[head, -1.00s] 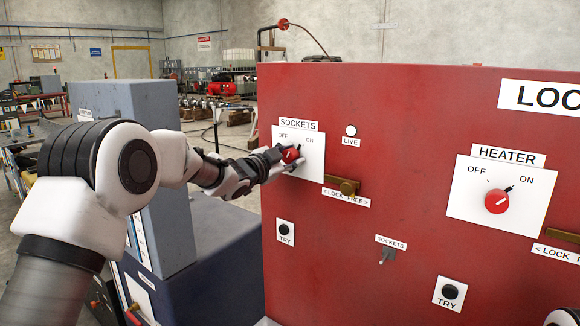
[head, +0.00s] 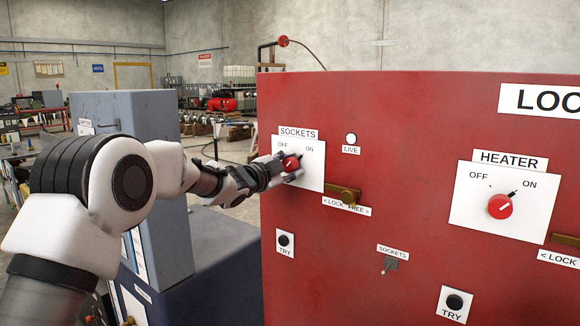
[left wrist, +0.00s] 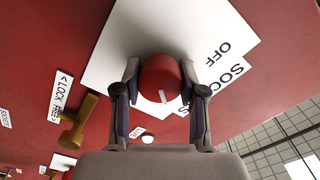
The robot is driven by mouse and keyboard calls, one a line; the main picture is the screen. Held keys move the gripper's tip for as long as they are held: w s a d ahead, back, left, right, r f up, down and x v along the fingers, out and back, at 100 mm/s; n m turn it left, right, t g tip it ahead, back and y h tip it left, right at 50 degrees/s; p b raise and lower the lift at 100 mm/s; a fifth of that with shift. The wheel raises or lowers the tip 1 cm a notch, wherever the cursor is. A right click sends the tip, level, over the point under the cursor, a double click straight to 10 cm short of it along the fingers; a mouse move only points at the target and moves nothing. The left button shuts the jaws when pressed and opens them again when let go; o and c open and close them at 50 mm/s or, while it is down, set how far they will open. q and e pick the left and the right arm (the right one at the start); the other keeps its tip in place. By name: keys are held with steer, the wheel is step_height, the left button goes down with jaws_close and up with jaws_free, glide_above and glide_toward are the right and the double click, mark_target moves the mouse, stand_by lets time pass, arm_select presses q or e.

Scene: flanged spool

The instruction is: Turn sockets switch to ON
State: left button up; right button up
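The red sockets knob (head: 291,163) sits on a white plate (head: 313,176) labelled SOCKETS, with OFF at left and ON at right, on the red cabinet's left side. My left gripper (head: 284,168) is at the knob, one finger on each side. In the left wrist view the knob (left wrist: 160,78) fills the space between the fingertips of my left gripper (left wrist: 160,70), which look closed against its sides. The knob's white mark points down in that view, away from the OFF label; the ON label is hidden there. My right gripper is out of view.
A brass lock slide (head: 344,194) sticks out just right of the plate. The white LIVE lamp (head: 351,138), a small toggle (head: 388,264) and the red heater knob (head: 499,206) are farther right. A grey-blue cabinet (head: 160,190) stands behind my left arm.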

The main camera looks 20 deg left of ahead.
arm_select(q)
steer(key=shift+o, duration=1.4)
steer(key=v, duration=1.2)
